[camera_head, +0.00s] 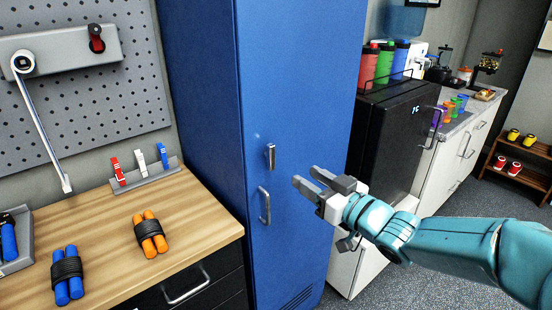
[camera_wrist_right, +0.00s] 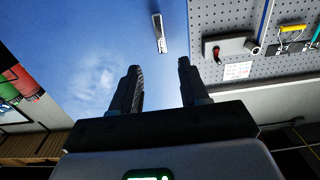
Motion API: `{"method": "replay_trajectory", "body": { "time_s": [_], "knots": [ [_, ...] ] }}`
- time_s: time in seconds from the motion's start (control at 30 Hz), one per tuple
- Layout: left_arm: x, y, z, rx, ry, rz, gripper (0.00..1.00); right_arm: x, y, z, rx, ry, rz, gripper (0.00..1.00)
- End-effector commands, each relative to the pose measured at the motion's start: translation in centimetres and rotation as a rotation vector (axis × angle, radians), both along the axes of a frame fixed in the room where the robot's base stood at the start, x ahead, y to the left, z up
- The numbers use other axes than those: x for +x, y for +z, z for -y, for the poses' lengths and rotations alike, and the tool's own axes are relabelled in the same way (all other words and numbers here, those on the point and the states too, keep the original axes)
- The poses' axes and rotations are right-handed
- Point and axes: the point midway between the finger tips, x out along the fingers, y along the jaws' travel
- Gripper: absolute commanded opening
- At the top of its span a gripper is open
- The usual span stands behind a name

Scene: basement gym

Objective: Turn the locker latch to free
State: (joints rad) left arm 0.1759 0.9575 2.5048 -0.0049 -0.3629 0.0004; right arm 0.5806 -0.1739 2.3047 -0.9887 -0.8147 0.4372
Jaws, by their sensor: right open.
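The blue locker (camera_head: 295,75) stands in the middle of the head view. Its small metal latch (camera_head: 270,157) sits upright on the door, above a curved metal handle (camera_head: 264,205). My right gripper (camera_head: 304,178) is open and empty, to the right of the latch and apart from it. In the right wrist view the latch (camera_wrist_right: 159,33) shows beyond the two spread fingers (camera_wrist_right: 160,82), against the blue door, with a clear gap between. My left gripper is not in view.
A wooden workbench (camera_head: 105,225) with orange-handled (camera_head: 150,232) and blue-handled (camera_head: 67,275) bundles stands left of the locker. A pegboard (camera_head: 110,95) hangs above it. A black fridge (camera_head: 395,125) and white counter (camera_head: 450,150) stand to the right.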

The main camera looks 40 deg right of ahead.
Motion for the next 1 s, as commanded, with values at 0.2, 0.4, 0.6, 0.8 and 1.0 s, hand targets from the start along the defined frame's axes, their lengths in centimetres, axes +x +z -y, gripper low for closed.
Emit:
{"method": "replay_trajectory", "body": {
  "time_s": [0.2, 0.4, 0.6, 0.8, 1.0],
  "knots": [
    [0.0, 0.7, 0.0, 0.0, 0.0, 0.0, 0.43, 5.6, 0.0, -0.8, 0.002, 0.005, -0.002, 0.45],
    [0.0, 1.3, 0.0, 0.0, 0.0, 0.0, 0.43, 9.3, 0.1, -1.2, 0.001, 0.002, -0.001, 0.45],
    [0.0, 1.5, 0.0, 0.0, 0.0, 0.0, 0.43, 11.0, 0.0, -1.2, 0.0, 0.0, -0.002, 0.45],
    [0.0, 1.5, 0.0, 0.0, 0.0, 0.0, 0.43, 11.2, 0.0, -1.3, 0.0, 0.0, -0.001, 0.45],
    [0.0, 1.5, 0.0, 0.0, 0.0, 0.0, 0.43, 11.2, 0.0, -1.2, 0.0, -0.001, -0.001, 0.09]
  ]
}}
